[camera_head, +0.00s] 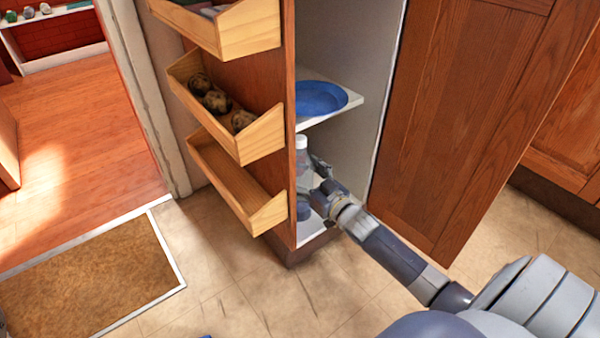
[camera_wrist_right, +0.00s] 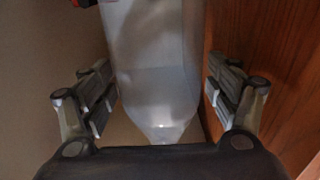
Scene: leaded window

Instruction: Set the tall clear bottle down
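The tall clear bottle (camera_head: 302,160) has a white cap and stands upright in the lower part of the open cupboard, partly hidden by the wooden side panel and my gripper. My right gripper (camera_head: 320,182) reaches into the cupboard at the bottle. In the right wrist view the bottle (camera_wrist_right: 158,75) lies between the two fingers of the gripper (camera_wrist_right: 162,95). The fingers are spread wide, with narrow gaps showing beside the bottle. The bottle's base on the cupboard floor (camera_head: 311,229) is hard to make out. My left gripper is out of view.
A blue plate (camera_head: 318,97) lies on the white shelf (camera_head: 352,103) above. A blue item (camera_head: 303,209) shows low in the cupboard. Wooden door racks (camera_head: 235,180) stand left, one holding dark round items (camera_head: 215,101). The open door (camera_head: 440,120) is right of my arm.

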